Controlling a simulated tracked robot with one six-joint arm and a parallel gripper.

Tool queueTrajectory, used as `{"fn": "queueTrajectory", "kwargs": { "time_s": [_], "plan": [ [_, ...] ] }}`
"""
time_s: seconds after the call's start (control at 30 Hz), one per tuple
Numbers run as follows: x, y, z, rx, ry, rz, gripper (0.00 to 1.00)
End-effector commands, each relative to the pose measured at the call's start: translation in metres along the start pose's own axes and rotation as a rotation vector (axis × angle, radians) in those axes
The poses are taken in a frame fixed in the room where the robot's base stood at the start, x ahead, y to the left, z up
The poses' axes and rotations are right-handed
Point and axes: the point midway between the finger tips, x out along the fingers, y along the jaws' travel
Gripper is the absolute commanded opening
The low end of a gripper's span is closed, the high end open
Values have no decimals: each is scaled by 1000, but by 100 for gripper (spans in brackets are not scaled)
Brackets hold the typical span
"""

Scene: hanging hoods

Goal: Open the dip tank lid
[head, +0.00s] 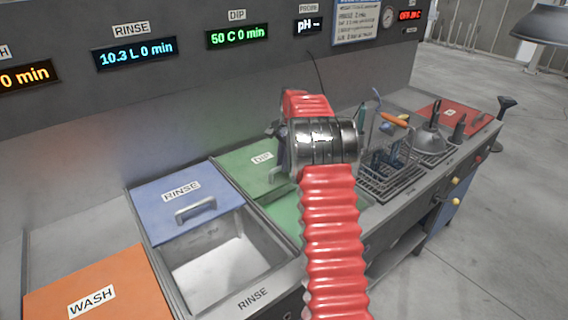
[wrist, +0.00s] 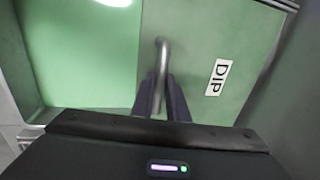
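The green dip tank lid (wrist: 202,40) with its DIP label fills the middle and right of the wrist view. In the head view the lid (head: 246,160) lies flat at the back of its tank, partly behind my arm. Its grey bar handle (wrist: 162,54) runs between the two dark fingers of my gripper (wrist: 161,97), which look closed on it from both sides. A smooth green surface (wrist: 82,45) with a bright reflection lies left of the lid; I cannot tell whether it is liquid.
Left of the dip tank is the rinse tank (head: 178,290), with its blue lid (head: 160,196) at the back and its front uncovered. An orange wash lid (head: 85,285) is farther left. A wire basket (head: 388,160) on a rack and a red lid (head: 458,114) stand to the right.

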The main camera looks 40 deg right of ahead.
Motion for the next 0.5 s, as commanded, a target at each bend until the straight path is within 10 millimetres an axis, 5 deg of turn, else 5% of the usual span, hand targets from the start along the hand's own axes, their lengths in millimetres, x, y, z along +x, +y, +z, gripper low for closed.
{"fn": "queueTrajectory", "kwargs": {
  "time_s": [0.27,0.5],
  "plan": [
    [0,0,1,-1,-1,1,33],
    [0,0,1,-2,0,1,33]
  ]
}}
